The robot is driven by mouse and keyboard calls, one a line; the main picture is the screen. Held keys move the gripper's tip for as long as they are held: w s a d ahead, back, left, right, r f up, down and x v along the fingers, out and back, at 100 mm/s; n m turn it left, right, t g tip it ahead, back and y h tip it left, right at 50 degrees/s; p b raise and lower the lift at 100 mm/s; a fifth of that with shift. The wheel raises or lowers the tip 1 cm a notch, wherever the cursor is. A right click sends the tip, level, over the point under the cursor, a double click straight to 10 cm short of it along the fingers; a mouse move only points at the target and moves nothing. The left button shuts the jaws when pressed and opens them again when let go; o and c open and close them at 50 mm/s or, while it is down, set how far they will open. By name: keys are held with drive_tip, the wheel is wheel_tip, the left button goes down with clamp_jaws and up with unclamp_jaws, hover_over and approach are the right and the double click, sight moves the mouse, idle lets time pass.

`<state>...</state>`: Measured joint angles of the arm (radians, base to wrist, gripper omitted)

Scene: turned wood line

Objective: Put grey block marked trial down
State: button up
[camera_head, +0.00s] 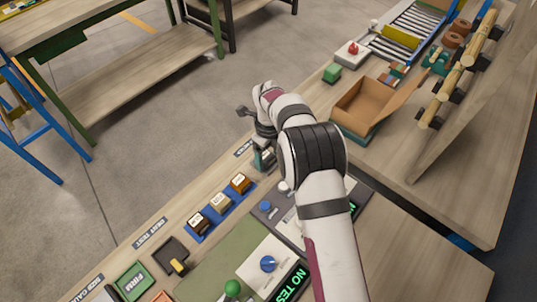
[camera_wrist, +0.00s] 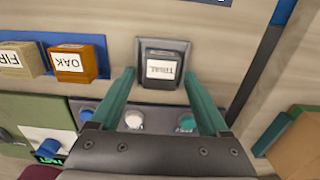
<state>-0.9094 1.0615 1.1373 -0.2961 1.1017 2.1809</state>
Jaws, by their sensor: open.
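The grey block marked TRIAL (camera_wrist: 162,70) sits in a dark square holder (camera_wrist: 163,42) on the wood bench, seen in the wrist view. My gripper (camera_wrist: 160,77) is open, with one teal finger to the left of the block and one to the right. A gap shows between the fingers and the block, so nothing is gripped. In the head view, my gripper (camera_head: 265,158) is over the bench beyond the row of labelled blocks, and my arm hides the trial block there.
An OAK block (camera_wrist: 80,64) and a FIR block (camera_wrist: 20,60) stand on a blue rack (camera_head: 222,214) beside the holder. A panel with knobs lies near my gripper.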

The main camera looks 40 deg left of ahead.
sight(269, 158)
wheel_tip(269, 158, up, 12)
drive_tip(key=s+d+r+n, duration=0.15)
drive_tip(key=d+r, duration=0.25)
drive_tip(key=d, duration=0.5)
drive_tip(key=d+r+n, duration=0.3)
drive_tip(key=d+r, duration=0.1)
drive_tip(key=d, duration=0.4)
drive_tip(key=s+d+r+n, duration=0.15)
drive_tip(key=d+r, duration=0.25)
drive_tip(key=d, duration=0.5)
drive_tip(key=s+d+f+n+y, duration=0.1)
drive_tip(key=s+d+f+n, duration=0.1)
drive_tip(key=s+d, duration=0.4)
drive_tip(key=s+d+f+n, duration=0.1)
drive_tip(key=s+d+n, duration=0.3)
drive_tip(key=s, duration=0.6)
drive_tip(key=shift+d+f+y, duration=0.35)
drive_tip(key=shift+d+y, duration=0.05)
drive_tip(key=shift+d, duration=0.45)
